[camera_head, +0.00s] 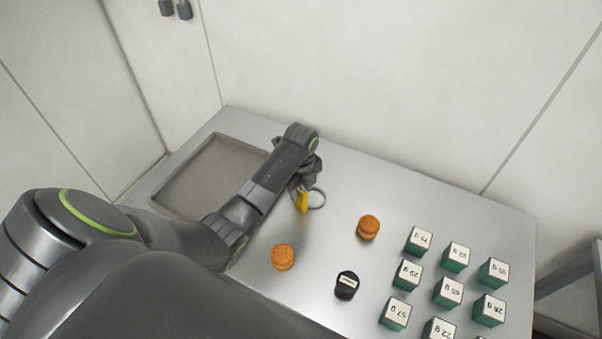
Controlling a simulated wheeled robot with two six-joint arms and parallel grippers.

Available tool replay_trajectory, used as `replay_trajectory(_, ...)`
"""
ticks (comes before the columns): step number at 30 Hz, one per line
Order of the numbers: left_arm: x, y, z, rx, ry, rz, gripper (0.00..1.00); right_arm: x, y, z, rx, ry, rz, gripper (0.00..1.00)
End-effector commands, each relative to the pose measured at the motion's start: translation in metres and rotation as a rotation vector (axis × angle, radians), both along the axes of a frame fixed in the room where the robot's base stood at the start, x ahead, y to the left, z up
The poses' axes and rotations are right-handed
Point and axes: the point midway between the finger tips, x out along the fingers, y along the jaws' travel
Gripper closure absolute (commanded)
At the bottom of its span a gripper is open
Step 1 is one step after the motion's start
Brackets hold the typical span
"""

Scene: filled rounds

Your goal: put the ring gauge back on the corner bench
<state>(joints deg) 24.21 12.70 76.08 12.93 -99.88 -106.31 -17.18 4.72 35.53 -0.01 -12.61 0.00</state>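The ring gauge, a grey ring with a yellow handle (302,201), is at my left gripper (302,184), above the middle of the steel bench (345,180). The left gripper is seen from above and partly hidden by its own wrist; it appears shut on the yellow handle, with the ring sticking out to the right. I cannot tell whether the gauge touches the bench top. My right gripper is not in view.
A recessed grey area (205,180) lies at the bench's left end. Two orange-brown round pieces (283,257) (368,227) and a black labelled jar (346,285) stand nearer. Several green labelled boxes (448,292) fill the right. Walls close off the back.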

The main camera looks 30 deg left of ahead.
Motion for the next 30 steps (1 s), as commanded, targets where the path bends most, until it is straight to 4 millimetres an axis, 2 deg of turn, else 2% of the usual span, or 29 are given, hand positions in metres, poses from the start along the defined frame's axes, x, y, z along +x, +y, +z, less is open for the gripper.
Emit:
replay_trajectory(10, 0.001, 0.0, 0.072, 0.001, -0.007, -0.001, 0.6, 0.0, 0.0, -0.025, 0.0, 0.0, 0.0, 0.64)
replay_trajectory(12, 0.0, 0.0, 0.085, -0.001, 0.001, 0.001, 0.6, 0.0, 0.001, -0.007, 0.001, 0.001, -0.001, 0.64)
replay_trajectory(18, 0.0, 0.0, 0.094, -0.001, 0.0, 0.001, 0.6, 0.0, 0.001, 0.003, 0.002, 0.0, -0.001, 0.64)
replay_trajectory(30, 0.0, -0.001, 0.094, -0.001, 0.0, 0.0, 0.6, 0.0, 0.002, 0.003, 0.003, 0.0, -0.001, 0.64)
